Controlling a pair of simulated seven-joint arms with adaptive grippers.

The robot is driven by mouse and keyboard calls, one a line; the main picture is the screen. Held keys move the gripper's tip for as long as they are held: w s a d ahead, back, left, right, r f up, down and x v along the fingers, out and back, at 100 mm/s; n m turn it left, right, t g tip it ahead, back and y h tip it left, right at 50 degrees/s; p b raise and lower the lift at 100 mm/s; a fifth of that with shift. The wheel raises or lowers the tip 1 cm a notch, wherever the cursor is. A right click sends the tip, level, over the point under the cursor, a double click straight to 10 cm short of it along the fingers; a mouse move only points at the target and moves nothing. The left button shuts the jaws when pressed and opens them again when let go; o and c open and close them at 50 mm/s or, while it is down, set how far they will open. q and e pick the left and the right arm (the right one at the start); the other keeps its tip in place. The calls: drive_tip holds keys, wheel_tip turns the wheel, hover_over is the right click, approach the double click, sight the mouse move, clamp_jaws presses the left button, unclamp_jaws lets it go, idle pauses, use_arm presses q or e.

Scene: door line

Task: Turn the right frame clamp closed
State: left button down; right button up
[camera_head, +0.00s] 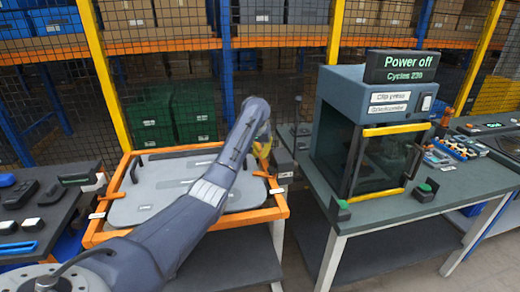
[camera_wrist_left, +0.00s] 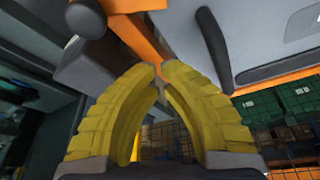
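The orange frame (camera_head: 112,190) holds a grey panel (camera_head: 150,185) on a stand left of centre. My left gripper (camera_head: 262,150) is at the frame's right edge, close to the clamp. Its yellow fingers (camera_wrist_left: 159,74) curve together with tips almost meeting and nothing clearly held. Whether they touch the clamp is unclear. My right gripper is out of view.
The left clamp (camera_head: 108,194) is on the frame's left side. A dark press cabinet (camera_head: 335,118) with a "Power off" display (camera_head: 400,66) stands on the right bench. Tools lie on the left table (camera_head: 60,215). Mesh fencing and green crates (camera_head: 195,110) are behind.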

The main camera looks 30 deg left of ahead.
use_arm(q)
drive_tip(key=x, duration=0.5)
drive_tip(key=shift+f, duration=0.1)
drive_tip(key=shift+s+d, duration=0.35)
drive_tip(key=shift+s, duration=0.6)
drive_tip(key=shift+s+d, duration=0.3)
drive_tip(key=shift+s, duration=0.6)
